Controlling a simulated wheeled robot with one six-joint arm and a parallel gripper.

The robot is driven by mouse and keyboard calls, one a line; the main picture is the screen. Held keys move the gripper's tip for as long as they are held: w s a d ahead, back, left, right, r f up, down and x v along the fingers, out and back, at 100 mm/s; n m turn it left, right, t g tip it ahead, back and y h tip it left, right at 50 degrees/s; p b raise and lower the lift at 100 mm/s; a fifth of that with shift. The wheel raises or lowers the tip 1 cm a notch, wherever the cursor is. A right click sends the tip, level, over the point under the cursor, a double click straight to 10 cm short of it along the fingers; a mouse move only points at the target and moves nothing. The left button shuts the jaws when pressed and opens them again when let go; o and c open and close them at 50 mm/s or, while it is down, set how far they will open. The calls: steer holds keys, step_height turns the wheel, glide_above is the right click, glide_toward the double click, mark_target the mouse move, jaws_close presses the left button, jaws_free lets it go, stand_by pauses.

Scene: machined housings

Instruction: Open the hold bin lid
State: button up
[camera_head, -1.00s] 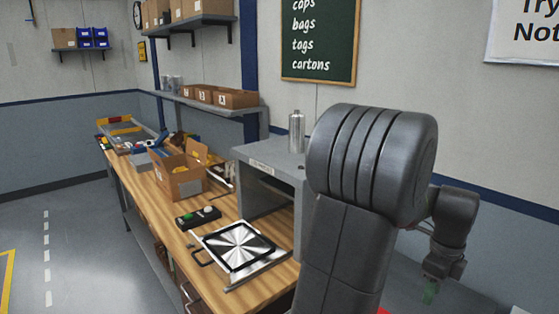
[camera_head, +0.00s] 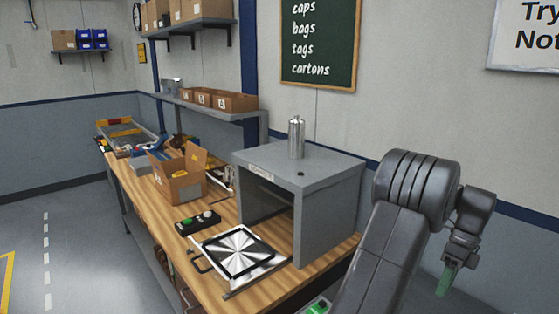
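I cannot make out a lid that is clearly the hold bin's. At the bottom edge a small green and white piece (camera_head: 318,307) shows beside my arm, cut off by the frame; I cannot tell what it belongs to. My gripper (camera_head: 445,284) hangs at the right, pointing down, with green at its tip. It is in front of the grey-blue lower wall, right of the bench and apart from everything on it. Its fingers are too small and dark to tell whether they are open or shut.
A grey open-fronted cabinet (camera_head: 335,200) stands on the wooden bench with a metal cylinder (camera_head: 297,138) on top. A black-and-silver plate (camera_head: 238,250) on a tray lies before it. A button box (camera_head: 197,221) and an open carton (camera_head: 179,186) are farther left. Floor at left is clear.

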steer(key=shift+w+d+f+g+y, duration=0.25)
steer(key=shift+w+d+y, duration=0.15)
steer(key=shift+d, duration=0.1)
steer(key=shift+w+d+f+g+y, duration=0.25)
steer(key=shift+w+d+y, duration=0.05)
steer(key=shift+w+d, duration=0.15)
steer(key=shift+r+b, duration=0.1)
steer(key=shift+b, duration=0.2)
